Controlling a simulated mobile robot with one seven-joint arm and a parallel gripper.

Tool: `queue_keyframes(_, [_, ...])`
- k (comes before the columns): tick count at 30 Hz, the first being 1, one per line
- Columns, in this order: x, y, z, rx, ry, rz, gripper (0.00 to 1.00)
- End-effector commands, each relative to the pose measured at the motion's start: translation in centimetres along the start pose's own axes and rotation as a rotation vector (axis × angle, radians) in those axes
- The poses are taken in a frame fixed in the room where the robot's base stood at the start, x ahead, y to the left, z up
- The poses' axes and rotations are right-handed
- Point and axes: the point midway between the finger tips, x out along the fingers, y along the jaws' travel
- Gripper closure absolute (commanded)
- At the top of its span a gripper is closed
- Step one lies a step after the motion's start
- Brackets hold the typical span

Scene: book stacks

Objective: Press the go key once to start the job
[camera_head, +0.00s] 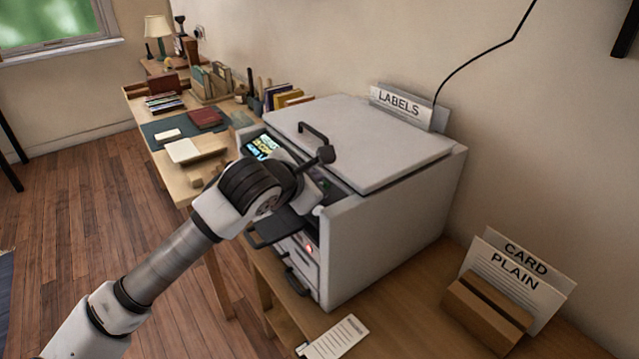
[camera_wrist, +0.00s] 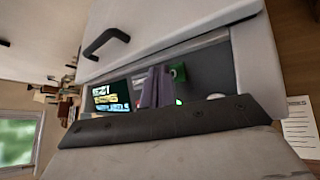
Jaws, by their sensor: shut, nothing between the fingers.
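The printer (camera_head: 400,215) is a large pale grey box with a closed lid and a black handle. In the wrist view its lit display (camera_wrist: 112,98) shows text, and a green key (camera_wrist: 180,72) sits on the dark panel beside it. My gripper (camera_wrist: 155,86) has its fingers together and empty, over the panel between the display and the green key. The fingers appear right beside the key; I cannot tell whether they touch it. A small green light (camera_wrist: 179,102) glows near the key. In the head view my wrist hides most of the panel, though the display (camera_head: 264,148) shows.
A red light (camera_head: 308,248) glows on the printer's front. A LABELS sign (camera_head: 400,103) stands behind the lid. A wooden holder (camera_head: 484,312) with card signs is at the right. A printed slip (camera_head: 336,338) lies in front. A desk with books (camera_head: 205,118) stands beyond.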

Motion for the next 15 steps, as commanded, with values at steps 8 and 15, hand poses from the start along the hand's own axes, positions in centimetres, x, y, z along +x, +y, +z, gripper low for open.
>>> queue_keyframes(8, [0.02, -0.01, -0.02, 0.000, 0.000, 0.000, 1.00])
queue_keyframes(15, [-0.59, 0.47, 0.43, 0.001, 0.000, 0.001, 1.00])
